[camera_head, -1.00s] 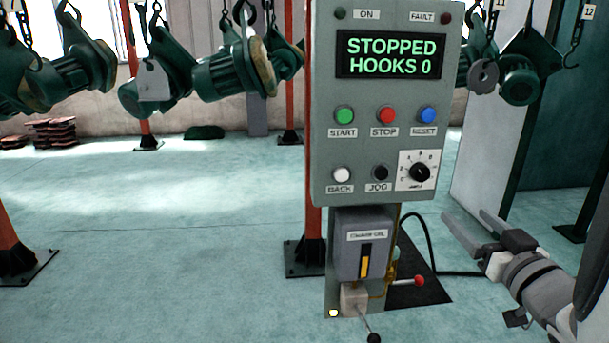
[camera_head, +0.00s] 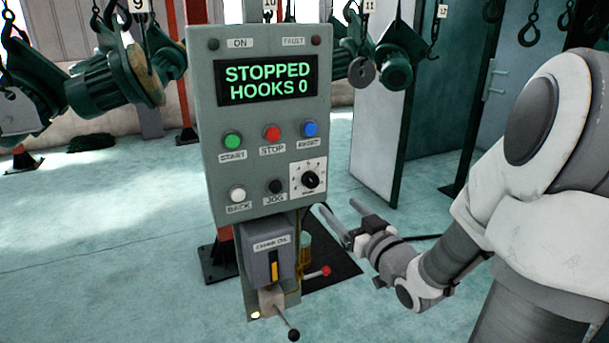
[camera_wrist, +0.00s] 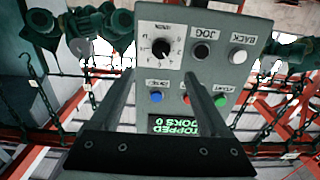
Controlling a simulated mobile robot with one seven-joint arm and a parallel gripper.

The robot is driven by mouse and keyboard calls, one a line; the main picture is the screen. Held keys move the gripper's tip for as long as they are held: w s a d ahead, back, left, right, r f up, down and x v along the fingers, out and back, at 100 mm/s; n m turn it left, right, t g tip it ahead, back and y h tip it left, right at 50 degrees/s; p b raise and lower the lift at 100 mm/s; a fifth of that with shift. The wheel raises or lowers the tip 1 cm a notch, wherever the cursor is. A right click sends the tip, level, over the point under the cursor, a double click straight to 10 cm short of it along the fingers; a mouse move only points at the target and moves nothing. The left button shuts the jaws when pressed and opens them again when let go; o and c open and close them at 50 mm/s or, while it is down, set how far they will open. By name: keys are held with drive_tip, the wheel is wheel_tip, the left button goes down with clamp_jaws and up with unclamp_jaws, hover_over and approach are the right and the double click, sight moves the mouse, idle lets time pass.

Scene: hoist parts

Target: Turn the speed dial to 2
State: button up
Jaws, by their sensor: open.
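The speed dial (camera_head: 310,180) is a black knob on a white scale plate at the lower right of the grey control panel (camera_head: 222,110). The scale marks are too small to read. The panel display (camera_head: 267,80) reads STOPPED, HOOKS 0. My gripper (camera_head: 342,222) is open and empty, to the right of the panel and a little lower than the dial, apart from it. In the wrist view its two fingers (camera_wrist: 158,92) point toward the panel.
A black JOG button (camera_head: 275,186) sits left of the dial, and a blue RESET button (camera_head: 310,129) above it. Motors hang from hooks behind. The floor at left is open.

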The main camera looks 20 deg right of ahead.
sight(313, 184)
drive_tip(key=w, duration=1.2)
drive_tip(key=shift+w+a+f+p, duration=0.1)
drive_tip(key=shift+w+a+p, duration=0.1)
drive_tip(key=shift+a+p, duration=0.15)
clamp_jaws()
drive_tip(key=shift+f+b, duration=0.1)
drive_tip(key=shift+b, duration=0.35)
